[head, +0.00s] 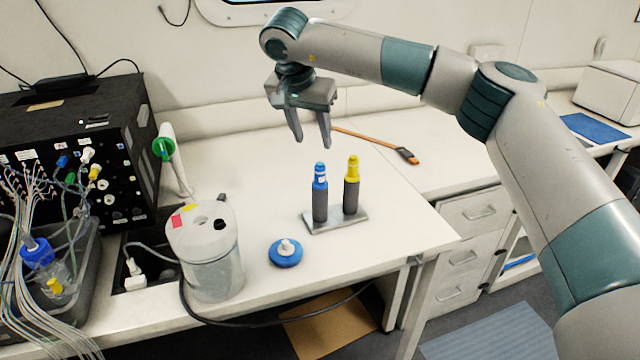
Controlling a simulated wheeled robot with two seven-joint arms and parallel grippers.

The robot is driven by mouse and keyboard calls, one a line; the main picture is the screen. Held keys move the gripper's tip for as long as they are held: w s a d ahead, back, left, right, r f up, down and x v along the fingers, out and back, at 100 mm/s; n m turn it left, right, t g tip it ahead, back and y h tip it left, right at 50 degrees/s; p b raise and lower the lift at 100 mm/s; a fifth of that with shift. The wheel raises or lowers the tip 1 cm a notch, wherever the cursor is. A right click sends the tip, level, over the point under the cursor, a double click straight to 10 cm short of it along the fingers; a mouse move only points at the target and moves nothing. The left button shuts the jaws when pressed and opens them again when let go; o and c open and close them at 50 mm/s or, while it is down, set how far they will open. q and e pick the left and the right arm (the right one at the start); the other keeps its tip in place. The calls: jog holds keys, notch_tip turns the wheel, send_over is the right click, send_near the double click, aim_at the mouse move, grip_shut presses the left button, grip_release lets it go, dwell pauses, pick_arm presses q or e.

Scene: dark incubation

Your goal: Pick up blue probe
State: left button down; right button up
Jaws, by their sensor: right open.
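The blue probe (320,192) stands upright in a small metal holder (336,222) on the white bench. It has a blue top and a dark grey lower body. A yellow probe (352,184) stands upright beside it, to its right, in the same holder. My right gripper (313,144) is open and empty, pointing down. In the picture its fingertips are just above the blue probe's top, with a gap between them; the exact depth is hard to tell. My left gripper is not in view.
A blue disc with a white knob (286,253) and a white cylindrical container (204,250) stand left of the holder. A black equipment box (75,130) fills the back left. An orange-handled tool (375,144) lies behind the probes. The bench (390,250) right of the holder is clear.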

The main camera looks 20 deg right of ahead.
aim_at(319, 164)
jog(key=p+x, duration=0.2)
jog(key=x, duration=0.3)
jog(key=shift+w+d+f, duration=0.1)
jog(key=shift+w+f, duration=0.05)
jog(key=shift+f, duration=0.2)
jog(key=shift+w+d+f, duration=0.1)
jog(key=shift+f, duration=0.4)
jog(key=shift+p+x, duration=1)
jog(key=shift+p, duration=0.25)
jog(key=shift+p+x, duration=0.5)
jog(key=shift+x, duration=0.6)
jog(key=shift+w+d+f, duration=0.1)
jog(key=shift+f, duration=0.35)
grip_shut()
